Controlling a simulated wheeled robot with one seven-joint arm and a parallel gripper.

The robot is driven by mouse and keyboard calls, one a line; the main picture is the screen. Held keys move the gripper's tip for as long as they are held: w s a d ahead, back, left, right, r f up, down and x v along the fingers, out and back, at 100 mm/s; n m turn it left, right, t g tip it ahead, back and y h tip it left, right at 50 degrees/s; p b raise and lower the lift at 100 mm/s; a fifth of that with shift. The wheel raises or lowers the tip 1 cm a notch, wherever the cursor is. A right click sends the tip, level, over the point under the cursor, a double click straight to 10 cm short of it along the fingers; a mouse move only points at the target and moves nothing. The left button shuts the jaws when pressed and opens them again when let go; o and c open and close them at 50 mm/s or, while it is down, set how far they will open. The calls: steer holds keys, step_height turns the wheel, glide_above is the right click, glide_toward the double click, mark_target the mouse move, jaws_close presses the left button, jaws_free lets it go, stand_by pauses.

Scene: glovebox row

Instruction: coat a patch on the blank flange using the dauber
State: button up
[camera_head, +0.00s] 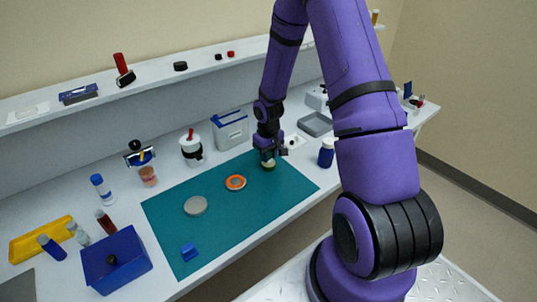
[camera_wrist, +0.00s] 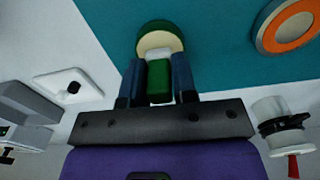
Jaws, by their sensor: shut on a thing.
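My gripper (camera_head: 267,154) is over the far right part of the teal mat (camera_head: 220,215). In the wrist view, my gripper (camera_wrist: 158,72) is shut on the green handle of the dauber (camera_wrist: 159,88), which has a white collar and a round cream and green end. The dauber's pale end (camera_head: 268,165) shows just below the fingers in the head view; I cannot tell if it touches the mat. A plain grey disc (camera_head: 195,205), which looks like the blank flange, lies flat on the mat. An orange-rimmed grey disc (camera_head: 235,182) lies between it and my gripper.
A blue block (camera_head: 189,252) lies on the mat's near edge. A blue bin (camera_head: 115,262), yellow tray (camera_head: 41,239) and several bottles stand at left. A white pot (camera_head: 192,149) and grey box (camera_head: 230,130) stand behind the mat. A blue jar (camera_head: 326,152) stands right.

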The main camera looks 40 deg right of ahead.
steer(key=shift+f, duration=0.5)
stand_by(1.3)
steer(key=shift+r, duration=3.5)
steer(key=shift+a, duration=0.1)
